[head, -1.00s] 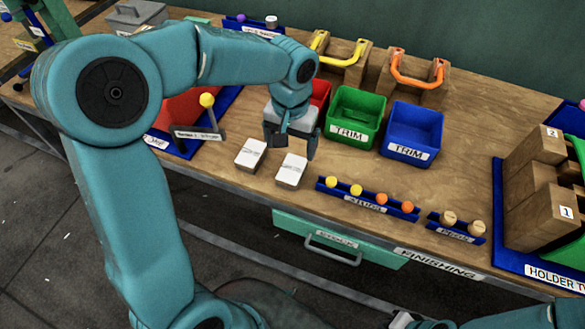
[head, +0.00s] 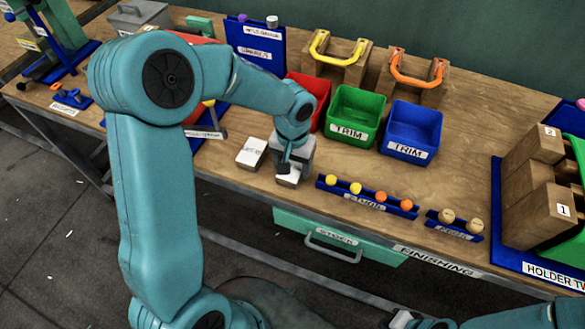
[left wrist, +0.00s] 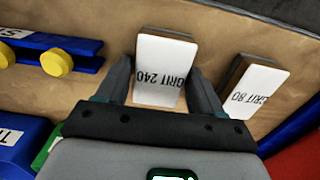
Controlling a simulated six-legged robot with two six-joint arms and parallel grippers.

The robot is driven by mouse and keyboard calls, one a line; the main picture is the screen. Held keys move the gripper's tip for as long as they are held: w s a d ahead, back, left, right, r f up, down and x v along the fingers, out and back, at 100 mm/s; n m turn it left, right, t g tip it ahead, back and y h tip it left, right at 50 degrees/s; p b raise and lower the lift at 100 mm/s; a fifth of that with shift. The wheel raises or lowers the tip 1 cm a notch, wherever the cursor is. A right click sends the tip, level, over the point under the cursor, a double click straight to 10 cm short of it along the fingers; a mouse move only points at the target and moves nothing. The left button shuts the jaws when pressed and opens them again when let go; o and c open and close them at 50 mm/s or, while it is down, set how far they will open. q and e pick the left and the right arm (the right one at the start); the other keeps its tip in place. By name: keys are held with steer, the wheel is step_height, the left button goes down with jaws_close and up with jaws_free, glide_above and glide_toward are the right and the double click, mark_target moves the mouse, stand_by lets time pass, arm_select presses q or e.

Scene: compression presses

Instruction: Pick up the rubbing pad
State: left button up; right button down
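Two rubbing pads with white labelled tops lie side by side near the bench's front edge. The GRIT 240 pad (left wrist: 163,70) is the right one in the head view (head: 288,179), partly hidden by my gripper. The GRIT 80 pad (left wrist: 256,88) is the left one in the head view (head: 251,153). My left gripper (head: 290,168) is over the GRIT 240 pad. In the left wrist view its open fingers (left wrist: 158,78) stand on either side of that pad, with gaps showing. Only part of my right arm (head: 430,321) shows at the bottom edge; its fingers cannot be made out.
Behind my gripper are a red bin (head: 309,88), a green bin (head: 353,112) and a blue bin (head: 411,128). A blue rail (head: 367,198) with yellow and orange plugs lies right of the pads. A green drawer (head: 325,235) is below the bench edge.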

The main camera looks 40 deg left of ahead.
mark_target(294, 166)
arm_select(q)
steer(key=c, duration=0.6)
steer(key=shift+r, duration=0.1)
step_height(294, 166, up, 20)
steer(key=shift+f, duration=0.1)
steer(key=o, duration=0.3)
steer(key=shift+c, duration=0.9)
steer(key=shift+w, duration=0.1)
steer(key=shift+w, duration=0.1)
